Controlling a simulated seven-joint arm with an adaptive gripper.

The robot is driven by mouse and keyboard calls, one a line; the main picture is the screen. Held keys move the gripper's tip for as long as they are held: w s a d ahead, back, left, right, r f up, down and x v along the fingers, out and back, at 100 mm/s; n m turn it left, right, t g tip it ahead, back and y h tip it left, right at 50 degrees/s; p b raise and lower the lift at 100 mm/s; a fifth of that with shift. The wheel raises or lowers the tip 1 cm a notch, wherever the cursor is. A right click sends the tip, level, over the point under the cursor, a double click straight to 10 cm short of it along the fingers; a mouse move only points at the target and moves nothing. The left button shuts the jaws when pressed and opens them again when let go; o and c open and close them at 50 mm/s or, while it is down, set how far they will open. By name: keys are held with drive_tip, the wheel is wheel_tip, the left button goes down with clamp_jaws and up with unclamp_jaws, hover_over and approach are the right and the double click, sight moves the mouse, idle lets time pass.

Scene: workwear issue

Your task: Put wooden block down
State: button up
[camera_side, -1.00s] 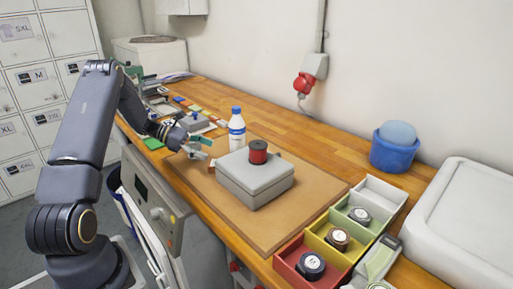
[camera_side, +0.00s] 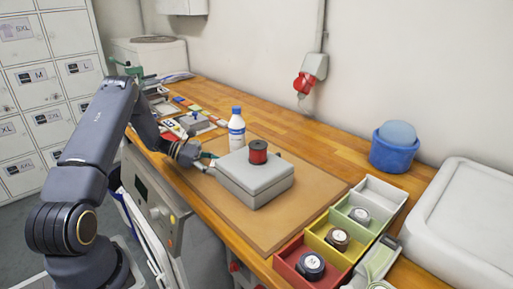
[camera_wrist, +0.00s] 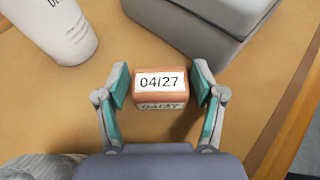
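The wooden block (camera_wrist: 162,88) is small and orange-brown, with a white label reading "04/27". In the wrist view it lies between the two teal-padded fingers of my gripper (camera_wrist: 160,87). Narrow gaps show between the block and both pads, so my gripper is open around it. The block appears to rest on the brown mat (camera_wrist: 160,45). In the side view my gripper (camera_side: 207,162) is low over the mat (camera_side: 297,222), at the left end of the grey box (camera_side: 257,183), and the block is mostly hidden there.
A red spool (camera_side: 258,152) stands on the grey box. A white bottle (camera_side: 237,130) stands close behind my gripper. Coloured bins (camera_side: 300,262) with tape rolls are at the front right. The mat is clear in front of the box.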

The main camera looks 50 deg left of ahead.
drive_tip(key=shift+r, duration=0.1)
drive_tip(key=c, duration=0.8)
